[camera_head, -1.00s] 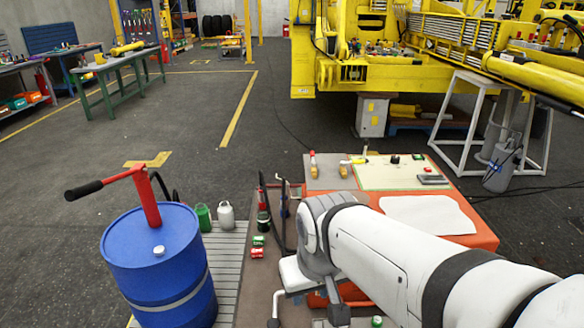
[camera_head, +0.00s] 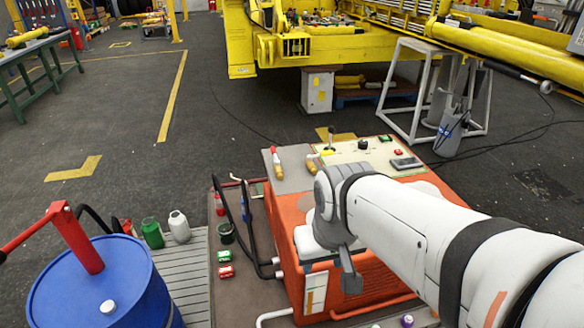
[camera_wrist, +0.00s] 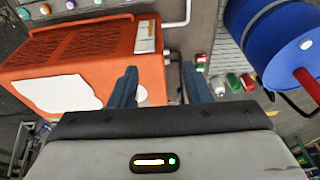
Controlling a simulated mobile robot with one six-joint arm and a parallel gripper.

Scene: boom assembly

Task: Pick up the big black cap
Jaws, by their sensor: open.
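I cannot clearly pick out the big black cap. A small black round thing (camera_head: 362,144) sits on the pale panel on top of the orange cabinet (camera_head: 285,215) in the head view; it is too small to tell whether it is the cap. My gripper (camera_wrist: 160,82) is open in the wrist view, its two blue-grey fingers apart with nothing between them. The orange cabinet (camera_wrist: 95,60) lies beyond and to the left of the fingers there. In the head view my arm reaches over the cabinet from the right, and the fingertips are hard to make out.
A blue drum (camera_head: 100,285) with a red handle stands at the lower left. Green and white canisters (camera_head: 179,227) and small red-green boxes (camera_head: 226,271) stand between drum and cabinet. Several coloured round caps (camera_wrist: 45,9) lie beside the cabinet. Yellow machinery (camera_head: 350,45) is behind; open floor lies left.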

